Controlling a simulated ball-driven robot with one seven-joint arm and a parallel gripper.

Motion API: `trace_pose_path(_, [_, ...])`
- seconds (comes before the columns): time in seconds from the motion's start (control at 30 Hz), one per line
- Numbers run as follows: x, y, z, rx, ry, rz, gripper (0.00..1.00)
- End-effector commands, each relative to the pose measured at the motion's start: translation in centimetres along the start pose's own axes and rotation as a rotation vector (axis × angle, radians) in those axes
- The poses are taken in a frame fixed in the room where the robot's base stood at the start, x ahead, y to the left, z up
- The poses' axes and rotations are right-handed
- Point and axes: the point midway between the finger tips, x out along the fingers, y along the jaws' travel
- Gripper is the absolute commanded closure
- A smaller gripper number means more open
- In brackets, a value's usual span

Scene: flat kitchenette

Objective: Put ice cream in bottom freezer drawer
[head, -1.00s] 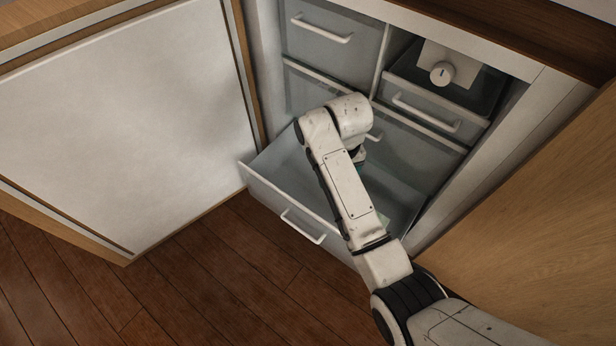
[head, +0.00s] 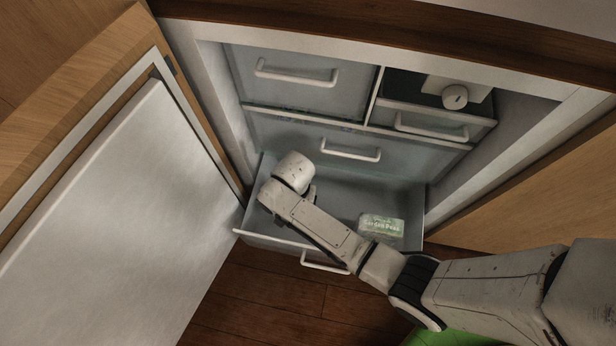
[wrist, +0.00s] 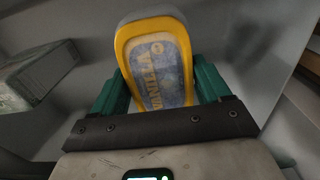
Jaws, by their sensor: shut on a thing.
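The ice cream tub (wrist: 158,70), with a yellow rim and a blue-and-white "Vanilla" label, is between the green fingers of my gripper (wrist: 157,88) in the wrist view. My gripper is shut on it. In the head view my arm reaches into the left part of the open bottom freezer drawer (head: 262,239); my wrist hides the fingers and the tub there. Whether the tub touches the drawer floor cannot be told.
A green-and-white garden peas box (head: 382,226) lies in the drawer's right part; a grey box (wrist: 38,75) shows left in the wrist view. Shut drawers (head: 300,95) are above. The open fridge door (head: 120,215) stands left. The drawer's middle has free room.

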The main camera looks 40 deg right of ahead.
Motion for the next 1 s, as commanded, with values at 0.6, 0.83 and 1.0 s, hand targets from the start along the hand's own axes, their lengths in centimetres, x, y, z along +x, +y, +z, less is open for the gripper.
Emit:
trace_pose_path(0.6, [7.1, -0.1, -0.1, -0.004, 0.001, -0.001, 0.62])
trace_pose_path(0.83, [6.9, -0.1, -0.1, -0.004, 0.001, -0.002, 0.62])
trace_pose_path(1.0, [7.2, -0.1, -0.1, -0.004, 0.001, -0.001, 0.19])
